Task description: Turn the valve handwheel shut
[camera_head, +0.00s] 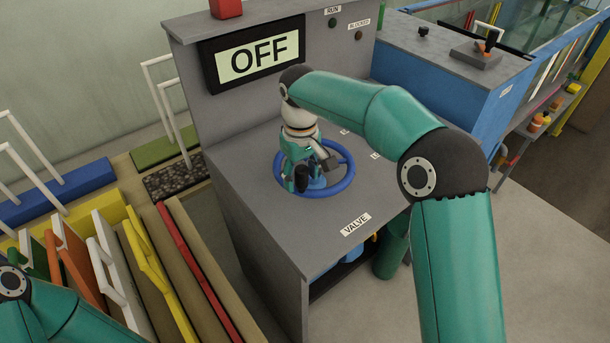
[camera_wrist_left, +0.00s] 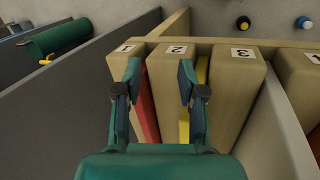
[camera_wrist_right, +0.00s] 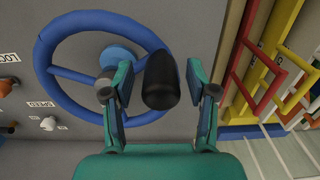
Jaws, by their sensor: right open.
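The blue handwheel (camera_head: 349,171) lies on the grey console top behind the VALVE label (camera_head: 356,224). In the right wrist view its blue rim (camera_wrist_right: 43,55) and hub (camera_wrist_right: 122,58) show. A black knob (camera_wrist_right: 160,82) stands up at the wheel's right side. My right gripper (camera_head: 306,176) is over the wheel, open, its fingers (camera_wrist_right: 158,92) on either side of the knob with gaps visible. Whether the knob is touched by a finger cannot be told. My left gripper (camera_wrist_left: 160,78) is open and empty above wooden slots numbered 1 to 3; its fingers are outside the head view.
A display (camera_head: 258,54) on the console reads OFF. RUN (camera_head: 332,22) and BLOCKED (camera_head: 359,35) lamps sit beside it. Coloured boards and frames (camera_head: 150,250) stand in a rack at left. A blue console (camera_head: 470,110) stands at right. Floor is bare at lower right.

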